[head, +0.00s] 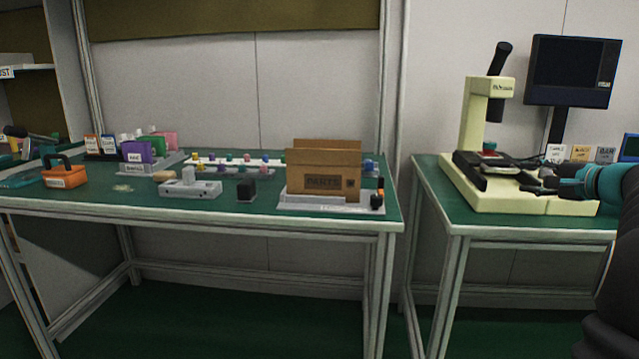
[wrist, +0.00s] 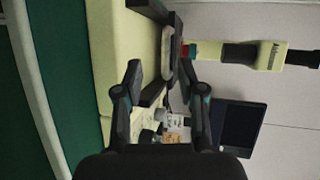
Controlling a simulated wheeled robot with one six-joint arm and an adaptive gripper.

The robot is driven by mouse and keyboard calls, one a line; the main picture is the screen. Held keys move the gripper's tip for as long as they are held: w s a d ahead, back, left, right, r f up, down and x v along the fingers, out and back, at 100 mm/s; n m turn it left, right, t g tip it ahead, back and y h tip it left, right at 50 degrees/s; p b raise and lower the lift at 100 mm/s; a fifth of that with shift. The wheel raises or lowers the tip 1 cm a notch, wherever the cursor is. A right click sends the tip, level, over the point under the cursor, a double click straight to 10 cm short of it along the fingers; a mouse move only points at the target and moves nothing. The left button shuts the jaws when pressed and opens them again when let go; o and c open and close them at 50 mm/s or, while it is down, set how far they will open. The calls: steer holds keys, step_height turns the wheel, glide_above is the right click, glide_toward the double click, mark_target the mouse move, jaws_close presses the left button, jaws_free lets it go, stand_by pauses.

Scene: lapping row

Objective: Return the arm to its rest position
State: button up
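My gripper (head: 553,178) shows at the right of the head view, reaching left from my teal and black arm. It is beside the cream inspection machine (head: 468,115), in front of its black stage (head: 497,166). In the wrist view my gripper (wrist: 165,80) has its two dark fingers spread apart, with nothing held between them. The machine's cream base (wrist: 105,45) and its black stage (wrist: 172,45) show beyond the fingers. From the head view I cannot tell how far the fingertips are from the stage.
A monitor (head: 572,70) stands behind the machine, with small labelled cards (head: 581,153) below it. The left bench (head: 110,210) carries a cardboard parts box (head: 323,170), a grey fixture (head: 190,187), a black block (head: 246,190) and an orange caddy (head: 64,176). A gap separates the two benches.

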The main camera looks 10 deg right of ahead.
steer(key=s+a+f+n+g, duration=0.2)
steer(key=s+a, duration=0.1)
steer(key=a, duration=0.7)
steer(key=s+a+f+n+g+p, duration=0.1)
steer(key=s+a+f+n+g, duration=0.15)
steer(key=a, duration=0.65)
steer(key=s+a+f+n+g, duration=0.2)
steer(key=s+a+n, duration=0.1)
steer(key=a, duration=0.7)
steer(key=s+a+f+n+g+h, duration=0.1)
steer(key=s+a+f+n, duration=0.2)
steer(key=s, duration=0.4)
steer(key=s+a+f+n+g+h+p, duration=0.1)
steer(key=s+a+f+n, duration=0.2)
steer(key=s+f, duration=0.2)
steer(key=s+a+f+n+g+h, duration=0.1)
steer(key=s+a+f+n, duration=0.2)
steer(key=s, duration=0.6)
steer(key=shift+s+a+f, duration=0.15)
steer(key=shift+a+f, duration=0.15)
steer(key=shift+f, duration=0.15)
